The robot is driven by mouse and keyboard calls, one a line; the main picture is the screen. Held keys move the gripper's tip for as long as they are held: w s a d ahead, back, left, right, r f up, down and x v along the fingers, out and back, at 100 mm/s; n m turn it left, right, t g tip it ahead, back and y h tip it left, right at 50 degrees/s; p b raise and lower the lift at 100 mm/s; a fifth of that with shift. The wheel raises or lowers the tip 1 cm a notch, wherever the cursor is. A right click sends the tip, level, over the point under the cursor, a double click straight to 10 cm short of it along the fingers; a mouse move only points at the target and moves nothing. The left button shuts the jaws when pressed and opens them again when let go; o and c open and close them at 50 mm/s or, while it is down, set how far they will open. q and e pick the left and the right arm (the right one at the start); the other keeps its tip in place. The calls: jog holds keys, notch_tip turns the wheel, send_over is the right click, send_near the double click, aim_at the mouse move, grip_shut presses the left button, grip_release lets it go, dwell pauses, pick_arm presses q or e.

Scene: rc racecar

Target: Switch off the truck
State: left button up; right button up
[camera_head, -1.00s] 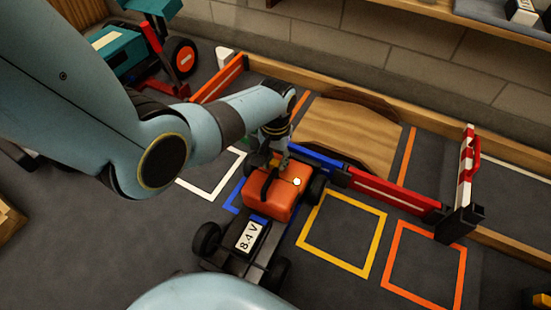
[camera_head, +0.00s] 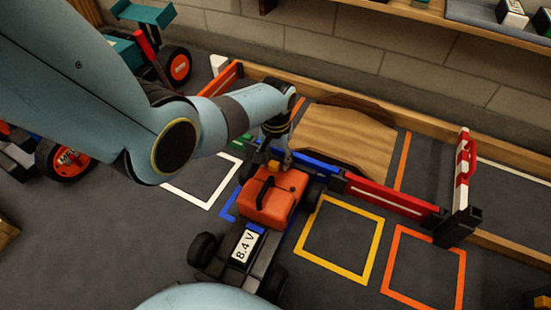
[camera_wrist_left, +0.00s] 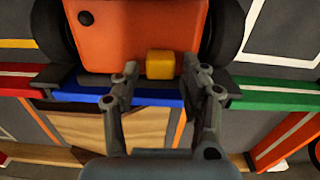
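The truck has an orange body (camera_head: 272,199) on a black chassis, with an 8.4 V battery (camera_head: 244,246) at its near end. Its orange body fills the top of the left wrist view (camera_wrist_left: 140,28), with a small dark spot at upper left. A yellow block (camera_wrist_left: 160,65), perhaps the switch, sits at the body's edge; it also shows in the head view (camera_head: 274,165). My left gripper (camera_wrist_left: 160,76) is open, its fingertips apart on either side of the yellow block. Whether they touch it, I cannot tell. My right gripper is not in view.
A red barrier (camera_head: 390,195) with a striped post (camera_head: 463,172) stands right of the truck. A wooden ramp (camera_head: 345,138) lies behind. A teal vehicle (camera_head: 140,40) stands at upper left. Yellow and orange floor squares at right are empty.

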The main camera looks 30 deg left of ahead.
aim_at(275, 161)
pick_arm(q)
jog(key=shift+r, duration=0.1)
notch_tip(275, 161, up, 12)
jog(key=shift+f, duration=0.1)
dwell(0.6)
jog(key=shift+s, duration=0.1)
dwell(0.3)
